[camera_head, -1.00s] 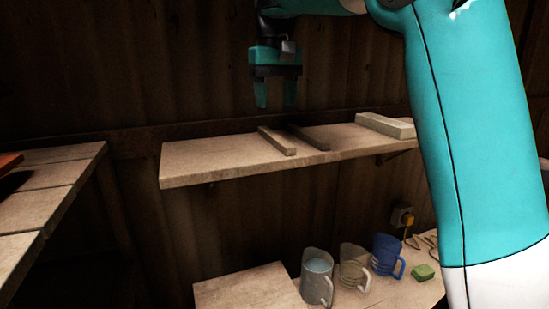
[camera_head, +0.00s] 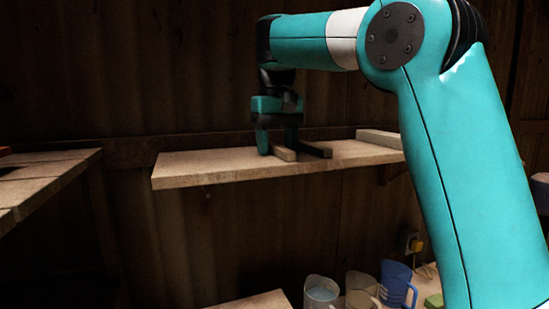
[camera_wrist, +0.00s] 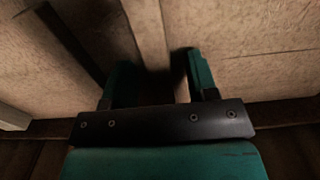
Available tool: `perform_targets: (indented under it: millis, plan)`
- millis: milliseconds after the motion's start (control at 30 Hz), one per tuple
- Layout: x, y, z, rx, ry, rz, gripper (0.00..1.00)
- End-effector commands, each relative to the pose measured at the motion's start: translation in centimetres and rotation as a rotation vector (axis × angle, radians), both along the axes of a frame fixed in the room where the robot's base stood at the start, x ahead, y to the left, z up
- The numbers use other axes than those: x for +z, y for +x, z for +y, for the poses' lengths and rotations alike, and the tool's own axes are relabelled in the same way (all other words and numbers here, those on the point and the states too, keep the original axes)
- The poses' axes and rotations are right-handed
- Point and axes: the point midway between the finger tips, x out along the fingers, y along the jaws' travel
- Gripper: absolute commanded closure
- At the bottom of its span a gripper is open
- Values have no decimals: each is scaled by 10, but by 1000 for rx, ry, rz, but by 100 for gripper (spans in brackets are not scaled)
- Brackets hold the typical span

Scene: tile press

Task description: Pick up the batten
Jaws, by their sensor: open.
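The batten (camera_head: 284,154) is a pale wooden strip lying on the wall shelf (camera_head: 200,170), its near end towards the shelf's front edge. My gripper (camera_head: 277,149) is open and points down at the batten, with one finger on each side of it. In the wrist view, the batten (camera_wrist: 151,35) runs between the two fingers of my gripper (camera_wrist: 160,72). A gap shows beside it, so it is not clasped. Part of the batten is hidden behind the fingers and gripper body.
A dark strip (camera_head: 315,149) lies just right of the batten on the shelf. A pale block (camera_head: 379,137) sits further right. Jugs, one of them blue (camera_head: 397,283), stand on the bench below. The shelf's left part is clear.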

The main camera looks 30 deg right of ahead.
Motion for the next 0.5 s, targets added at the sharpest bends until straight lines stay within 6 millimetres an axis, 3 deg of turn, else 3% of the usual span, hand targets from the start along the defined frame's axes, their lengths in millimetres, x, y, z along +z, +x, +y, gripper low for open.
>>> perform_targets:
  millis: [67, 300, 500]
  plan:
    - [1, 0, 0, 0, 0, 0, 47]
    - [1, 0, 0, 0, 0, 0, 100]
    - [1, 0, 0, 0, 0, 0, 100]
